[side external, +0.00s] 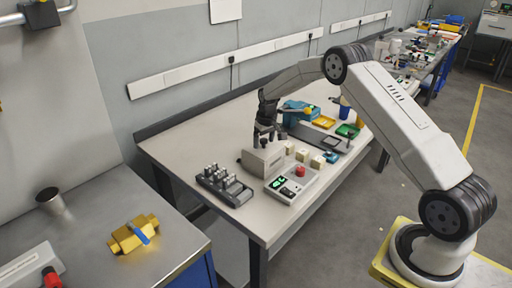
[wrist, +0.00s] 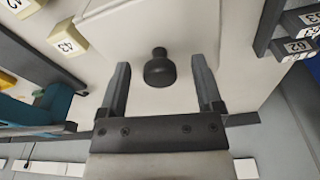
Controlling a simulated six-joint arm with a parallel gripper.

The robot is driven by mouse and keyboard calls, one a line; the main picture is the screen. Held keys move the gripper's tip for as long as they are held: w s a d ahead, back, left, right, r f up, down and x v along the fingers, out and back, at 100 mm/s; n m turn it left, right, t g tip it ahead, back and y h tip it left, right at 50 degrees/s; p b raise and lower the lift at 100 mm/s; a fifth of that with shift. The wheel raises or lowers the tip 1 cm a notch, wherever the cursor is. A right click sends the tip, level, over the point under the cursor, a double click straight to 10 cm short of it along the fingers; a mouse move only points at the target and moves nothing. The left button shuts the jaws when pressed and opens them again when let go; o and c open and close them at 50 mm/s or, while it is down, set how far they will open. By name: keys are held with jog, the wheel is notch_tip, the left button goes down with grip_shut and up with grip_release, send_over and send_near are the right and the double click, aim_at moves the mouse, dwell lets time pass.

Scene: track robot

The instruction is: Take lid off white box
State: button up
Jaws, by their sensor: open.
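The white box (side external: 263,160) stands on the workbench in the side view. In the wrist view its pale lid (wrist: 185,25) fills the upper middle, with a round black knob (wrist: 159,70) on it. My gripper (side external: 266,138) is just above the box in the side view. In the wrist view my gripper (wrist: 160,64) is open, with one finger on each side of the knob and a gap to it on both sides. The inside of the box is hidden.
Pale numbered cubes (side external: 303,155) and a control panel with a red button (side external: 300,171) stand right of the box. A dark rack of several weights (side external: 224,184) stands to its left. A blue device (side external: 297,112) and coloured trays are behind.

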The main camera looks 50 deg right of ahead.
jog(key=shift+f, duration=0.3)
grip_shut()
dwell(0.4)
